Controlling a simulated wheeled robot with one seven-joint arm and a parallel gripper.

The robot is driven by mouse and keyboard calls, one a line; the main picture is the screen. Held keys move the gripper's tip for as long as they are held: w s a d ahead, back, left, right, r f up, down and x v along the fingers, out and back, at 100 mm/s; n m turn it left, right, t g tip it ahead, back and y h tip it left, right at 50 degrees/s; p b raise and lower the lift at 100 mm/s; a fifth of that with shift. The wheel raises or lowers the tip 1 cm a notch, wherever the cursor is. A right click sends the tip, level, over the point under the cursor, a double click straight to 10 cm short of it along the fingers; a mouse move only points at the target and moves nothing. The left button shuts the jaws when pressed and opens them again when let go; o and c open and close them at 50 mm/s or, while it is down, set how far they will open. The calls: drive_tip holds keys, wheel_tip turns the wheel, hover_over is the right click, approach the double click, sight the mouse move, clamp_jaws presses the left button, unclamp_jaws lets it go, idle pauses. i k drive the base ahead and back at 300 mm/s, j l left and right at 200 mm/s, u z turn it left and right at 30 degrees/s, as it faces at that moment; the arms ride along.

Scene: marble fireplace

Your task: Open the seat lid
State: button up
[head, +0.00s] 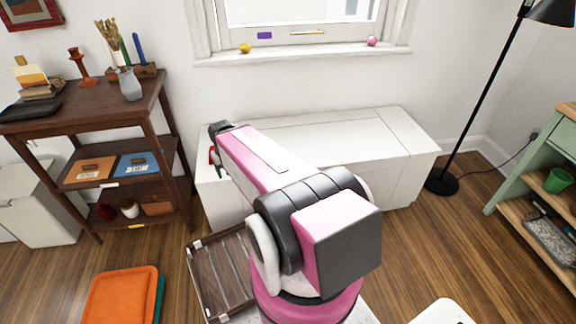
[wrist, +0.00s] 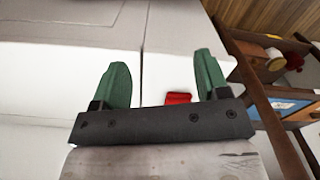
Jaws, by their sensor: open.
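The white bench seat (head: 232,194) stands against the wall under the window. Its flat white seat lid (head: 345,137) looks shut. In the wrist view my gripper (wrist: 160,66) has two green fingers spread apart over the white bench. A small red tab (wrist: 178,98) shows between the fingers, nearer the right one, by an edge of the white surface. The fingers do not visibly grip it. In the head view my pink arm reaches to the bench's left end and hides most of the gripper and part of the lid.
A dark wooden shelf unit (head: 150,125) stands close to the bench's left end. A black floor lamp (head: 442,183) stands at the bench's right end. The window sill (head: 310,52) is above.

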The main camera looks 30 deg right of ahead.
sight(323, 146)
drive_tip(key=z, duration=1.55)
drive_tip(key=k+j+z, duration=0.1)
drive_tip(key=k, duration=0.4)
drive_tip(key=k+j+z, duration=0.15)
drive_tip(key=k, duration=0.35)
drive_tip(key=j, duration=0.1)
